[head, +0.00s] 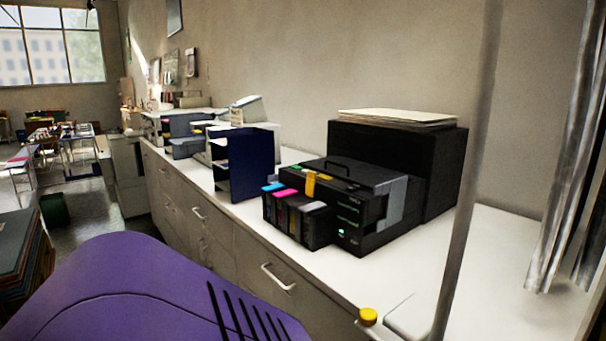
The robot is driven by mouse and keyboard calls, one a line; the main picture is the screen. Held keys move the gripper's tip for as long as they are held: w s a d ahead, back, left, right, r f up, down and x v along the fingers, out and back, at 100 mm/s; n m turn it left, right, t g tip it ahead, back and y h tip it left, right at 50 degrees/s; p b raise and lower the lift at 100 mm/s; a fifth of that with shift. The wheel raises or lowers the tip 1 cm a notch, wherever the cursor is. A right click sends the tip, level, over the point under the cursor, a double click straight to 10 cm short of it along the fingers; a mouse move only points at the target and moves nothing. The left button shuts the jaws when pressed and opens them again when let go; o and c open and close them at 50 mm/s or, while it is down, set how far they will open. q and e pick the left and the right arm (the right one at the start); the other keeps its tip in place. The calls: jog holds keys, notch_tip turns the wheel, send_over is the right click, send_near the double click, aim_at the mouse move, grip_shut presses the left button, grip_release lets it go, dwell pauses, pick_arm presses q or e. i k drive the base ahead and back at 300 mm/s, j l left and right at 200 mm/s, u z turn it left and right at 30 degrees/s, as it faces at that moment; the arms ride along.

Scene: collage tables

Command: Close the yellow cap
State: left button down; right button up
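A black ink-tank printer (345,222) stands on the white counter in the middle of the head view. Its tank block (288,222) at the front left has a row of coloured caps. The yellow cap (310,185) stands up, raised above the row, near the printer's top edge. The cyan cap (272,187) and the magenta cap (286,194) lie flat on the block. A grey cap (314,206) lies at the row's right end. Neither of my grippers is in view.
A larger black box (440,165) with papers (396,117) on top stands behind the printer. A dark blue file holder (246,165) stands to its left. The white counter (490,265) is clear to the right.

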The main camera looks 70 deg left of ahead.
aim_at(309, 186)
jog(key=k+j+u, duration=0.1)
jog(key=u, duration=2.05)
